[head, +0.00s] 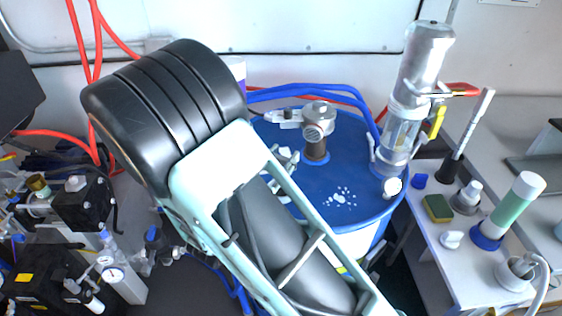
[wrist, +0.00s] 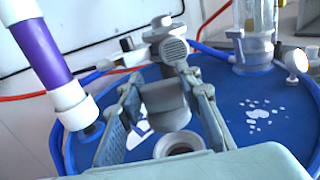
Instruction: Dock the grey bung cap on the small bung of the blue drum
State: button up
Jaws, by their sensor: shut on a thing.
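The grey bung cap (wrist: 164,100) is a short grey cylinder in the wrist view. My gripper (wrist: 161,88) is shut on it, with one finger on each side. The blue drum (wrist: 240,88) has a pale ring-shaped bung (wrist: 180,145) on its lid, below the cap in the picture and partly hidden by my gripper's body. The cap appears apart from this ring; its exact height is unclear. In the head view the drum lid (head: 352,172) lies behind my arm. Part of my gripper (head: 284,160) shows there; the cap and ring cannot be made out.
A grey vent fitting (head: 318,122) on a brown stem stands close behind the cap. A clear-and-silver pump cylinder (head: 407,110) rises at the drum's right rim. A purple-and-white tube (wrist: 45,55) stands left in the wrist view. Blue hoses (head: 325,90) cross the back.

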jog(key=shift+f+b, duration=2.3)
jog(key=shift+f, duration=0.55)
jog(key=shift+f+b, duration=0.4)
jog(key=shift+f, duration=0.15)
jog(key=o, duration=0.9)
jog(key=shift+c, duration=0.2)
jog(key=shift+a, duration=0.1)
jog(key=v, duration=1.1)
jog(key=shift+p, duration=0.35)
